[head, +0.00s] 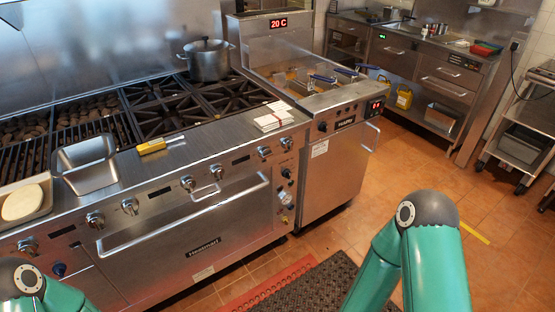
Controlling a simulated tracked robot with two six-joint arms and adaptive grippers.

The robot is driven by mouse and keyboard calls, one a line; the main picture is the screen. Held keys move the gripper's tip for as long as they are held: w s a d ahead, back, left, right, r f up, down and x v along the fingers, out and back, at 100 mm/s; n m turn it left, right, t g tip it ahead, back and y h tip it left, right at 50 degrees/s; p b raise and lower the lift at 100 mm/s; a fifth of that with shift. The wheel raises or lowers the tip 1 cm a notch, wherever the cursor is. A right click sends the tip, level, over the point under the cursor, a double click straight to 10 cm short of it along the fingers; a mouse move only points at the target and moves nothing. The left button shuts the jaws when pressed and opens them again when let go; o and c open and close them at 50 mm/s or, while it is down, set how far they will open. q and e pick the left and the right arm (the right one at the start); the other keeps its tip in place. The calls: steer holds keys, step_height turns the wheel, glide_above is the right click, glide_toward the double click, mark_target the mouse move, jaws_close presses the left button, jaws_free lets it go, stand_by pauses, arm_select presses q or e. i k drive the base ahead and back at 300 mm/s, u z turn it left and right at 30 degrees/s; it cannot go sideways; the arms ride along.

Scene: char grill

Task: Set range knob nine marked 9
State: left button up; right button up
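The steel range (190,240) runs along the left, its front panel carrying a row of silver knobs. They include knobs at the far left (28,247), left of centre (130,206), the middle (188,183) and the right end (287,143). Small dark controls (286,172) sit below the right end. The number markings are too small to read, so I cannot tell which knob is marked 9 or how it is set. My teal arms show at the lower left and lower right, but neither gripper is in view.
A steel pan (87,178), a yellow-handled tool (152,146) and a stack of white papers (272,122) lie on the range's front ledge. A pot (206,60) stands on the back burners. A fryer (340,150) adjoins on the right. A dark mat (305,292) lies on the floor.

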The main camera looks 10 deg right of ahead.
mark_target(265, 151)
steer(key=u, duration=0.1)
steer(key=i, duration=0.9)
steer(key=z, duration=0.05)
